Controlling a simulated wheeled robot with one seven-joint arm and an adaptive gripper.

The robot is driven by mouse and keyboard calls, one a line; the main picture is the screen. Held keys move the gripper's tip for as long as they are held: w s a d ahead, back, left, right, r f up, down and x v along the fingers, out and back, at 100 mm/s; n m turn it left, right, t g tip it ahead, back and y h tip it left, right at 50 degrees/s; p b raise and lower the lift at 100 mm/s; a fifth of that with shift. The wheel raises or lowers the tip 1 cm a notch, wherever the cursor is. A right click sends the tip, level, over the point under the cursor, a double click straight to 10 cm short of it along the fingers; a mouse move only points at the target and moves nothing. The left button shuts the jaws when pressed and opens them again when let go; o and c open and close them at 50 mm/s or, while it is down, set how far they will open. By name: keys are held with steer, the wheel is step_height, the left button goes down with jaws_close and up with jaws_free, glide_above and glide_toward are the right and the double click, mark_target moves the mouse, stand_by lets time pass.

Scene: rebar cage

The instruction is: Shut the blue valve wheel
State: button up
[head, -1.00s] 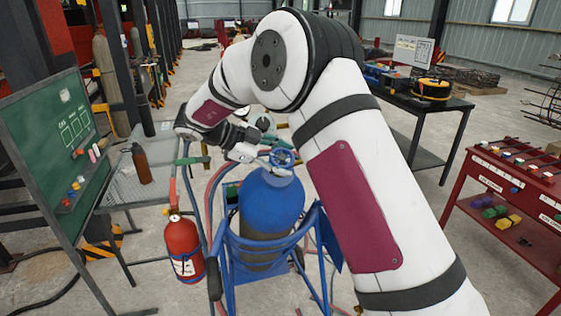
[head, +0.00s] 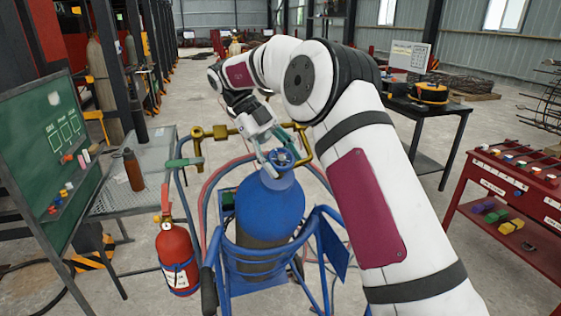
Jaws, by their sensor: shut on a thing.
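The blue valve wheel (head: 281,158) sits on top of the blue gas cylinder (head: 270,208), which stands upright in a blue cart (head: 252,270). My gripper (head: 272,152) reaches down to the wheel from the upper left. Its fingers are at the wheel and look closed on its rim. The fingers hide part of the wheel's far left side. How far the wheel is turned cannot be told.
A red fire extinguisher (head: 176,255) is left of the cart. A green board (head: 50,160) and a metal table (head: 150,185) stand at left. A red workbench (head: 515,190) stands at right.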

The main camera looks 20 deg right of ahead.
steer(key=shift+f+m+y, duration=0.1)
steer(key=shift+m+y, duration=0.2)
steer(key=o, duration=1.2)
steer(key=shift+c, duration=0.2)
